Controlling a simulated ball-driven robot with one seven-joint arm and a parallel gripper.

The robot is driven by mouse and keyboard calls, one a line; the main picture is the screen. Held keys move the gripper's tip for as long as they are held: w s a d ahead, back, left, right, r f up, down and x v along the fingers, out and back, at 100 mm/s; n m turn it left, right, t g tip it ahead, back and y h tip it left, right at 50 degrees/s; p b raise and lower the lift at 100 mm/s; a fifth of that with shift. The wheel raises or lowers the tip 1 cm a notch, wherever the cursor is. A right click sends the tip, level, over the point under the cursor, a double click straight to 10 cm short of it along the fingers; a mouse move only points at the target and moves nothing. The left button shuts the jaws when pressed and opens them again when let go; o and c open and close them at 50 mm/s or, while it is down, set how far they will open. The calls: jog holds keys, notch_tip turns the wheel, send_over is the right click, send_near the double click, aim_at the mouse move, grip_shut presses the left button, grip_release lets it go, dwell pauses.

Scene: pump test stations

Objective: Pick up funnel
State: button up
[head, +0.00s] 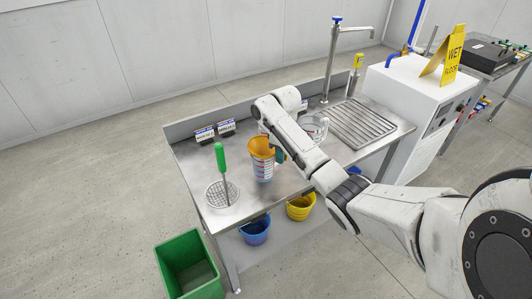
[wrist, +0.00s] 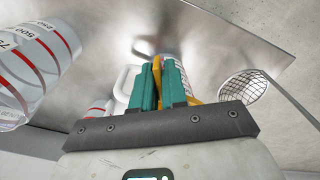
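The funnel (head: 261,146) is orange and sits upright in the mouth of a clear graduated jug (head: 262,170) on the steel bench. My gripper (head: 279,155) is at the funnel's right side, its teal fingertips beside the rim. In the wrist view my gripper's teal fingers (wrist: 160,85) are close together, with a thin orange strip of the funnel (wrist: 157,70) between them. More orange shows right of the fingers. The fingers look shut on the funnel's wall. They hide most of the funnel and the jug beneath it in the wrist view.
Another clear jug (head: 313,126) stands behind my arm; a red-marked jug (wrist: 35,60) is close in the wrist view. Blue (head: 255,232) and yellow (head: 300,207) buckets are below; a green bin (head: 187,267) is on the floor.

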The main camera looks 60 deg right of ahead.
grip_shut()
